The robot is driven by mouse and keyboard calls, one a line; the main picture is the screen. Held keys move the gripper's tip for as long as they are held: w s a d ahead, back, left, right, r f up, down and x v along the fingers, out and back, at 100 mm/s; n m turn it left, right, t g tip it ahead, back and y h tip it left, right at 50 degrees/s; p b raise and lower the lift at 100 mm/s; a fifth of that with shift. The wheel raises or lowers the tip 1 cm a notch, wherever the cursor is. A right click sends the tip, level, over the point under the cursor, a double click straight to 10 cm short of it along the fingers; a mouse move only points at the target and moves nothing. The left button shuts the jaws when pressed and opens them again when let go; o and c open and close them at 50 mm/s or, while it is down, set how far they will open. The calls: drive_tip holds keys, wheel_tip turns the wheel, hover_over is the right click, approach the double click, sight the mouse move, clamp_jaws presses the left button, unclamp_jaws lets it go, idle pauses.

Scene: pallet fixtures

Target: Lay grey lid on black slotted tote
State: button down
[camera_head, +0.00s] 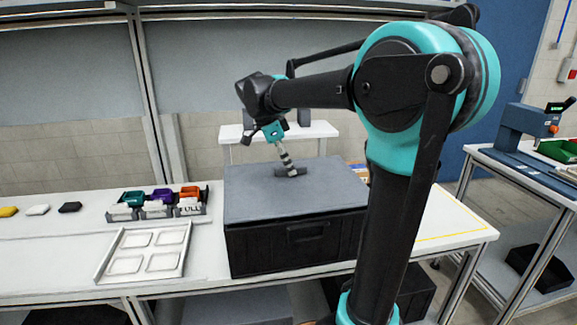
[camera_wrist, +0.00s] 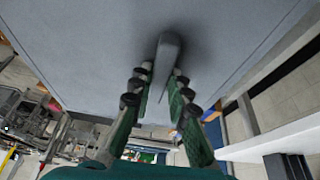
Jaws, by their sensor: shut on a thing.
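The grey lid (camera_head: 250,185) lies flat over the top of the black slotted tote (camera_head: 265,247) on the white table, its edges roughly in line with the tote walls. I cannot tell whether a thin gap is left between them. My gripper (camera_head: 289,172) points down at the lid's middle and is shut on the bar handle there. In the wrist view the grey lid (camera_wrist: 85,45) fills the upper part, and my gripper (camera_wrist: 156,85) has a finger on each side of the handle (camera_wrist: 168,50). The tote's inside is hidden under the lid.
A white tray with square recesses (camera_head: 115,263) lies left of the tote. Behind it stands a black rack (camera_head: 206,203) with teal, purple and orange bins. Small yellow, white and black pieces lie far left. A yellow-marked table area (camera_head: 450,222) at right looks clear.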

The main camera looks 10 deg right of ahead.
drive_tip(key=shift+f, duration=0.7)
idle(0.5)
drive_tip(key=c, duration=1.4)
unclamp_jaws()
drive_tip(key=shift+o, duration=0.2)
drive_tip(key=v, duration=1.2)
drive_tip(key=shift+s, duration=0.1)
